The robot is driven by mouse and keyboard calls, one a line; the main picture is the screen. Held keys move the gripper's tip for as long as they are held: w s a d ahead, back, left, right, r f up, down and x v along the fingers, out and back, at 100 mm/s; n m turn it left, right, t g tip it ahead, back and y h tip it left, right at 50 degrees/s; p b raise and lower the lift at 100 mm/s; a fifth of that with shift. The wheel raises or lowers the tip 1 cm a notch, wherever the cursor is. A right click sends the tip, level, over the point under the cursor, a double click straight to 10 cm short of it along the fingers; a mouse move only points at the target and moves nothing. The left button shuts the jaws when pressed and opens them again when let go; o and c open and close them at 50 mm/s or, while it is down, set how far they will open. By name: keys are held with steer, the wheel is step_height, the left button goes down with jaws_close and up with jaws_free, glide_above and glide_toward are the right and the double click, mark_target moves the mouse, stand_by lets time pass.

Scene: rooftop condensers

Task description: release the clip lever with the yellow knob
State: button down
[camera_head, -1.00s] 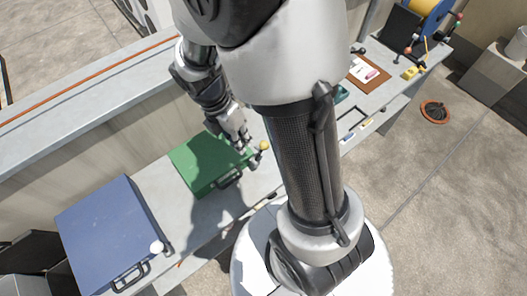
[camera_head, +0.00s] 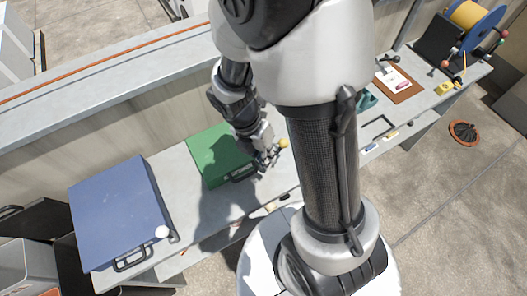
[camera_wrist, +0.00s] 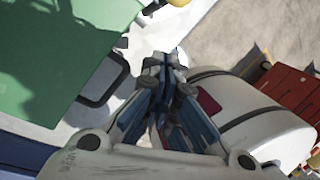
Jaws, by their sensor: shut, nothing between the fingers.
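A green case (camera_head: 213,160) lies on the grey bench. A clip lever with a yellow knob (camera_head: 283,143) stands at its right end. The knob also shows at the top edge of the wrist view (camera_wrist: 179,3). My gripper (camera_head: 268,162) is shut and empty, just below and left of the knob in the head view, near the case's front handle. In the wrist view the gripper (camera_wrist: 165,65) lies right of the black handle (camera_wrist: 103,80), with the knob beyond the fingertips. Most of the lever is hidden, and I cannot tell whether the gripper touches it.
A blue case (camera_head: 115,210) with a white knob (camera_head: 162,232) lies left on the bench (camera_head: 185,205). A clipboard (camera_head: 393,84), a teal item (camera_head: 365,99) and a yellow cable spool (camera_head: 468,14) are to the right. A low wall (camera_head: 120,75) runs behind the bench.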

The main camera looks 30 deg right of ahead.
steer(key=d, duration=0.1)
steer(key=w+d+f+b, duration=0.1)
steer(key=d+f+b, duration=0.1)
steer(key=shift+w+d+f, duration=0.25)
steer(key=shift+w+d, duration=0.05)
steer(key=shift+d, duration=0.1)
steer(key=shift+w+d+r+p, duration=0.1)
steer(key=shift+r+p, duration=0.05)
steer(key=shift+p, duration=0.6)
